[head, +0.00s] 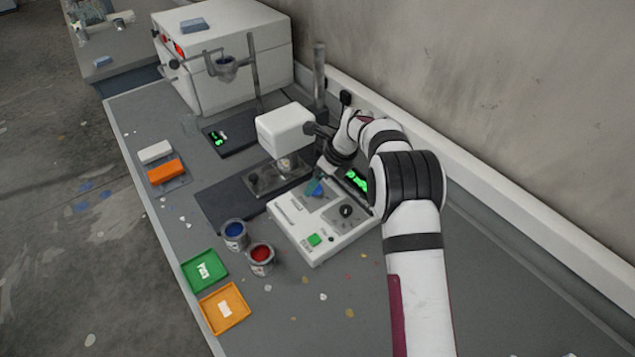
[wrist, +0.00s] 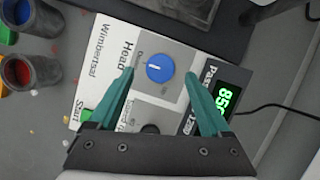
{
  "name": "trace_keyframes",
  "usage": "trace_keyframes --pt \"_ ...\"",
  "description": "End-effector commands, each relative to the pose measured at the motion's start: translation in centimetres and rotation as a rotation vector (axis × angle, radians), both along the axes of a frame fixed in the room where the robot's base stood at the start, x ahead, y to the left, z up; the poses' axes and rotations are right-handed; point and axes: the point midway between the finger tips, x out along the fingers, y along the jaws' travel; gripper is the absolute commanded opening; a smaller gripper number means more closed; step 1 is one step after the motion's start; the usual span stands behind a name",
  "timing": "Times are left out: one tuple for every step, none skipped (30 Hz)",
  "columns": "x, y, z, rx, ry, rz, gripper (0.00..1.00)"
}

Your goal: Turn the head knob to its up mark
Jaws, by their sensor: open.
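The head knob (wrist: 160,68) is a blue round knob on a grey plate of the white control box (wrist: 100,75), beside the printed word "Head". A short white pointer line on it lies left of its centre in the wrist view. I cannot tell fingertip height. In the head view the knob (head: 318,192) is partly hidden by my gripper (head: 313,186).
A black knob (head: 347,211) and green start button (head: 314,240) share the box. A blue paint tin (head: 234,246) and a red one (head: 261,268) stand left of it. A green display (wrist: 229,98) is close to the right finger. The wall is behind my arm.

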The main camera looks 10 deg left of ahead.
Motion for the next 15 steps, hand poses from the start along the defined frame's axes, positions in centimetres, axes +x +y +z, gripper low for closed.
trace_keyframes --pt "0.1 0.3 -0.7 0.000 0.001 0.000 0.82" --pt "0.2 0.4 -1.1 0.001 0.002 0.000 0.82" --pt "0.3 0.5 -1.4 0.001 0.001 -0.001 0.82" --pt "0.4 0.6 -1.6 0.001 -0.001 0.000 0.82" --pt "0.4 0.6 -1.8 0.001 -0.001 0.000 0.82" --pt "0.4 0.7 -1.9 0.001 -0.001 0.000 0.82" --pt "0.4 0.7 -2.0 0.001 -0.001 0.000 0.82" --pt "0.5 0.7 -2.1 0.001 -0.001 0.000 0.82" --pt "0.5 0.7 -2.1 0.001 -0.001 0.000 0.82" --pt "0.5 0.7 -2.1 0.001 -0.001 0.001 0.82" --pt "0.5 0.7 -2.1 0.001 -0.001 0.001 0.82" --pt "0.5 0.7 -2.1 0.001 -0.001 0.001 0.82" --pt "0.5 0.7 -2.1 0.001 -0.001 0.001 0.82" --pt "0.4 0.7 -2.1 0.001 -0.001 0.001 0.82" --pt "0.4 0.7 -2.0 0.000 0.000 0.001 0.75"
